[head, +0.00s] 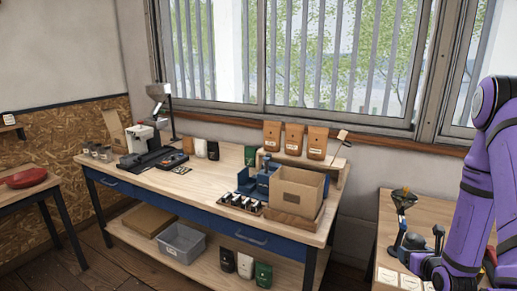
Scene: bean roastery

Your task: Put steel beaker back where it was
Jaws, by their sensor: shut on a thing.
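No gripper shows in the head view. My purple arm runs down the right side and out of the picture, and its end is hidden or beyond the edge. Small grey metal-looking cups (95,151) stand at the left end of the long wooden bench (150,178). They may be steel beakers, but they are too small to tell for sure. I cannot make out a beaker held by my arm.
A grey bin (181,243) sits on the lower shelf. A side table (388,213) at right holds dark equipment and white cards.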

